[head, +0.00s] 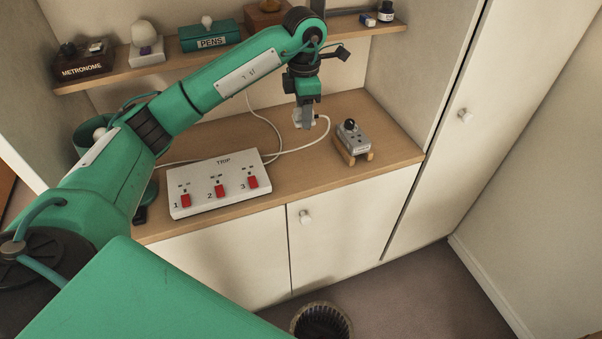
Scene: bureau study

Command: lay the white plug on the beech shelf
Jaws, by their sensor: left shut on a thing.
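My left gripper (306,118) is shut on the white plug (297,119), above the wooden worktop. The fingers hide part of the plug. A white cable (325,132) loops away from the plug, down to the worktop and back toward the switch box. The beech shelf (345,29) runs along the back wall, above and behind the gripper. My right gripper is not in view.
A white TRIP box (218,186) with red switches sits on the worktop (300,172). A grey device (352,136) on a wooden stand is right of the gripper.

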